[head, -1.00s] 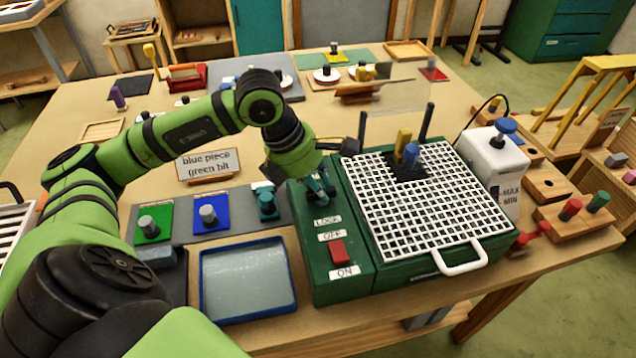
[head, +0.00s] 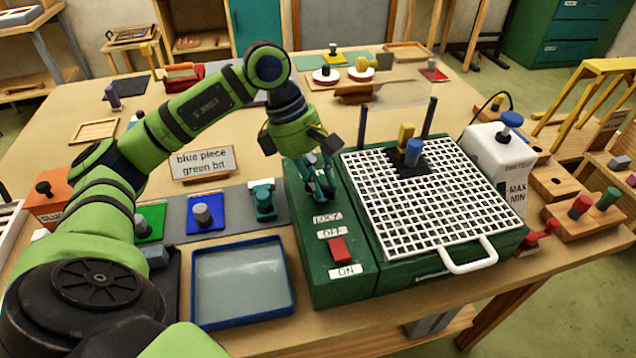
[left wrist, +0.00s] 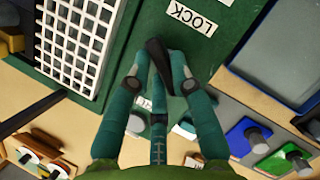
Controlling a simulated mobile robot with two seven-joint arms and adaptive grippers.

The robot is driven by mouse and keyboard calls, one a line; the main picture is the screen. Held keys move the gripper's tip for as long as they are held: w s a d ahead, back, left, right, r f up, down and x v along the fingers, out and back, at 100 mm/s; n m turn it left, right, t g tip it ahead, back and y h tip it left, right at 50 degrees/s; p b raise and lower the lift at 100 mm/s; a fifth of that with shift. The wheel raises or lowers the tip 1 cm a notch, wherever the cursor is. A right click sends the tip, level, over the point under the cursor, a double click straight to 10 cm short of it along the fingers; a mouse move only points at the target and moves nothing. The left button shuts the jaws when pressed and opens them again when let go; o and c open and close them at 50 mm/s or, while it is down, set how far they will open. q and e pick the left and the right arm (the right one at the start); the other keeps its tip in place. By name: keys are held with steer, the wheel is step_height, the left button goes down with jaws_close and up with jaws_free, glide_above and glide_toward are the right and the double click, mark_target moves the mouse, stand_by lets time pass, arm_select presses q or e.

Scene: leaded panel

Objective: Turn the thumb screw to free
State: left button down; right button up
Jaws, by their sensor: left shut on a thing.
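My left gripper (head: 322,192) points down at the left part of the green machine (head: 322,265), beside the LOCK label (head: 327,218). In the left wrist view its teal fingers (left wrist: 160,72) are closed around a dark, wing-shaped piece, the thumb screw (left wrist: 158,52). The screw is mostly hidden by the fingers in the head view. The LOCK label also shows in the left wrist view (left wrist: 190,15), near the fingertips. My right gripper is not in view.
A red switch (head: 337,250) sits between the OFF and ON labels. A white grid (head: 430,215) with a handle covers the machine's right part and bears a yellow and a blue piece. A blue-rimmed tray (head: 243,322) lies to the left. A white bottle (head: 485,150) stands right.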

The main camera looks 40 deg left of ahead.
arm_select(q)
steer(key=m+g+b, duration=0.1)
steer(key=m, duration=0.1)
steer(key=m+g+b, duration=0.1)
steer(key=m, duration=0.2)
steer(key=shift+w+d+f+m, duration=0.1)
steer(key=shift+w+d+m, duration=0.1)
steer(key=shift+m, duration=0.1)
steer(key=shift+m+g, duration=0.4)
steer(key=shift+m, duration=0.3)
steer(key=shift+m+g+y, duration=0.4)
steer(key=shift+m+g, duration=0.1)
steer(key=shift+m, duration=0.8)
steer(key=c, duration=1.1)
jaws_free()
steer(key=shift+d, duration=0.1)
steer(key=v, duration=1.2)
